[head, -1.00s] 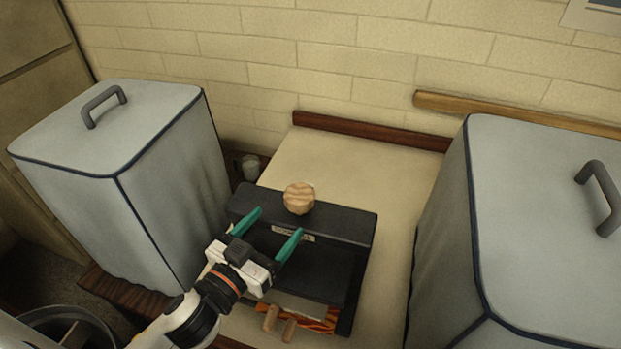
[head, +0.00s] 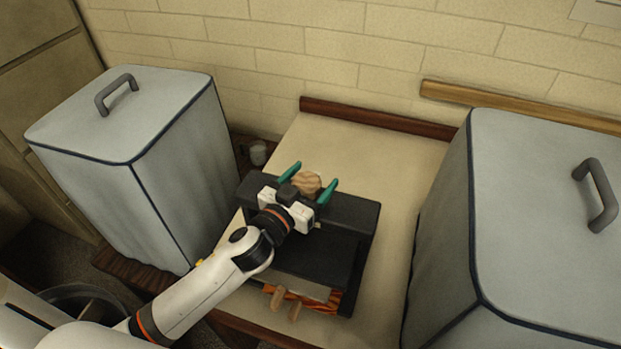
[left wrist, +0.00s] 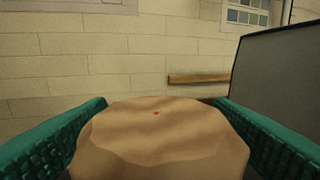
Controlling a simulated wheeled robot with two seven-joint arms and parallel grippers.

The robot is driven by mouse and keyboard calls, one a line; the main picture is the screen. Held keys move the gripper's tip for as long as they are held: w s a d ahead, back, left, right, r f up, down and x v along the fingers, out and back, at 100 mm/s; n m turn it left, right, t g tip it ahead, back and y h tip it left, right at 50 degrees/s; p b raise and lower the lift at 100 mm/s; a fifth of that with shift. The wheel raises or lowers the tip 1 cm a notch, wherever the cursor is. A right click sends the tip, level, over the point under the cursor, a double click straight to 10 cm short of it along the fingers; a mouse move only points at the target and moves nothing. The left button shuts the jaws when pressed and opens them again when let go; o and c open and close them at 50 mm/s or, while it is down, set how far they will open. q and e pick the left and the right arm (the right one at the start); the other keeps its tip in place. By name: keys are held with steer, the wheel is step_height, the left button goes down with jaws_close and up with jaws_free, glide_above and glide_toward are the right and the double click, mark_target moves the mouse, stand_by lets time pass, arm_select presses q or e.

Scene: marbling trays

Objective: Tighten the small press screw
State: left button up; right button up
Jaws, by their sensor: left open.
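The small press (head: 340,258) is a black frame on the table, with a round wooden screw knob (head: 307,183) on its top bar. My left gripper (head: 312,185) is open, with its green fingers on either side of the knob. In the left wrist view the knob (left wrist: 160,140) fills the lower middle between the two green fingers (left wrist: 165,135), and a small red mark shows on it. I cannot tell whether either finger touches it. My right gripper is not in view.
Covered grey boxes stand at left (head: 130,160) and right (head: 540,220) of the press. Two wooden handles (head: 285,302) stick out at the press's front, beside orange patterned material. The pale table (head: 350,150) is clear behind the press.

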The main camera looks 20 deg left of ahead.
arm_select(q)
steer(key=c, duration=1)
steer(key=shift+r+h, duration=0.1)
steer(key=shift+h, duration=0.2)
